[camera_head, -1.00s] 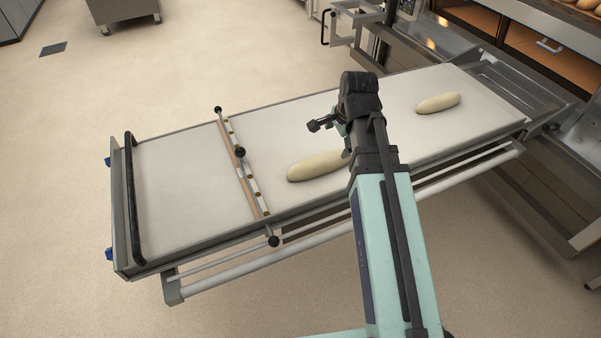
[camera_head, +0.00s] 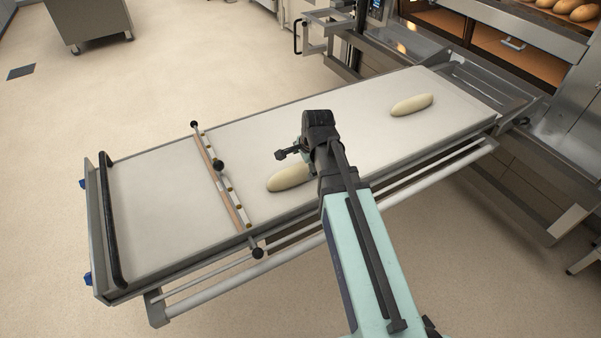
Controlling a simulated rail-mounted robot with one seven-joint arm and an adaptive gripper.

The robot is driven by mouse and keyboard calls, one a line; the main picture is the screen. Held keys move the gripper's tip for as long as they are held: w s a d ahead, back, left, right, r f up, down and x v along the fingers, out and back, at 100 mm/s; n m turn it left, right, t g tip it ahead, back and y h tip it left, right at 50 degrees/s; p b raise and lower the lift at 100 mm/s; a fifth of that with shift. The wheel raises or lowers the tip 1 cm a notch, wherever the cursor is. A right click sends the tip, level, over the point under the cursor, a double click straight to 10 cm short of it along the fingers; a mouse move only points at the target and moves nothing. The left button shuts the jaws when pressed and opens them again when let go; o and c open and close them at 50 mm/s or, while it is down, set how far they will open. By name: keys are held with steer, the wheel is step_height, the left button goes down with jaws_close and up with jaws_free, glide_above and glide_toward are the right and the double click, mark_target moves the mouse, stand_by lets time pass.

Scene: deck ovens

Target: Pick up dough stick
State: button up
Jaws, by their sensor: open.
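Two pale, smooth dough sticks lie on the light loader belt (camera_head: 160,205). The nearer dough stick (camera_head: 287,179) lies just right of the cross bar, and its right part is hidden behind my arm. The farther dough stick (camera_head: 412,105) lies in full view toward the oven end. My gripper (camera_head: 291,155) is at the arm's end, over the belt and beside the nearer dough stick in the picture. It is open and appears empty. Its fingers are small and partly hidden, and its height above the dough is hard to judge.
A wooden and metal cross bar (camera_head: 222,180) with black knobs spans the belt. A black handle (camera_head: 113,218) stands at the left end. The deck oven (camera_head: 510,47) with baked loaves is at upper right. Bare belt lies between the two dough sticks.

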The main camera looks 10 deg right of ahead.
mark_target(302, 169)
steer(key=shift+x, duration=2.8)
steer(key=shift+d, duration=0.1)
steer(key=c, duration=1.5)
